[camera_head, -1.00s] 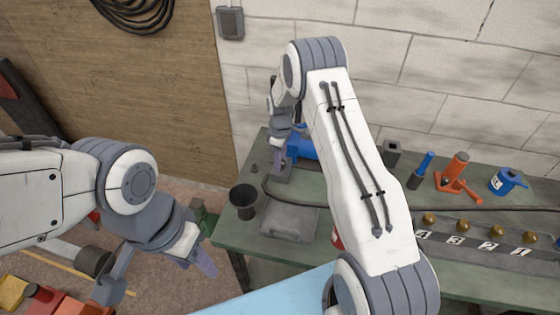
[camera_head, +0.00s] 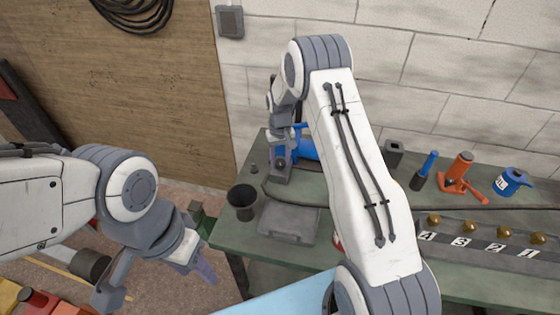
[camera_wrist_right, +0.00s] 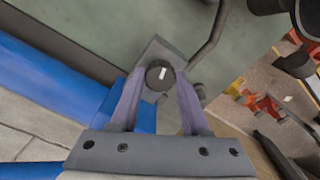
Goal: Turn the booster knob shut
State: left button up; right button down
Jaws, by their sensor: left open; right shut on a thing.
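The booster is a blue cylinder (camera_head: 309,149) at the back left of the green bench, partly hidden by my right arm. In the right wrist view its blue body (camera_wrist_right: 50,90) fills the left side. The booster knob (camera_wrist_right: 160,73) is round and black with a short white mark, on a grey block (camera_wrist_right: 158,50). My right gripper (camera_wrist_right: 160,80) has its purple fingers on either side of the knob and is shut on it. In the head view the knob cannot be made out at the right gripper (camera_head: 283,160). My left gripper (camera_head: 203,269) is open and empty, left of the bench.
A dark cup (camera_head: 242,200) and a flat grey case (camera_head: 289,223) stand on the bench (camera_head: 262,260) near the right gripper. An orange jack (camera_head: 460,175), a blue can (camera_head: 512,183) and a numbered strip with brass knobs (camera_head: 480,243) are further right.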

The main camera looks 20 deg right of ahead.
aim_at(280, 162)
jog(key=shift+w+m, duration=0.1)
jog(key=shift+m, duration=1.4)
jog(key=shift+r, duration=0.1)
jog(key=shift+c, duration=1.9)
grip_release()
notch_tip(280, 162, up, 10)
jog(key=b, duration=0.2)
jog(key=shift+r, duration=0.2)
